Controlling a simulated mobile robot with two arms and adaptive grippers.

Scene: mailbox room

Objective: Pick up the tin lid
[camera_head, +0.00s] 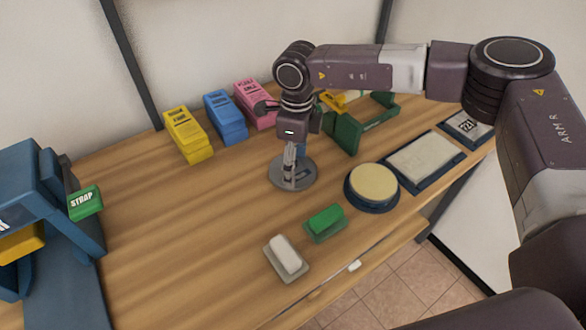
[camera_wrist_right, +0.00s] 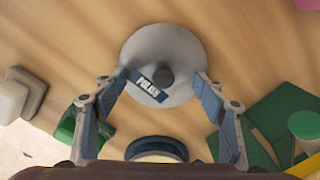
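The tin lid (camera_head: 281,182) is a grey round disc lying flat on the wooden table. I cannot tell how far above the lid the fingertips are. My left gripper is not in view.
A round dark blue tin with a cream top (camera_head: 372,183) stands right of the lid. A green block (camera_head: 325,222) and a white block (camera_head: 286,255) lie near the front edge. Yellow, blue and pink stacks stand behind, beside a green holder (camera_head: 345,133). Table left of the lid is clear.

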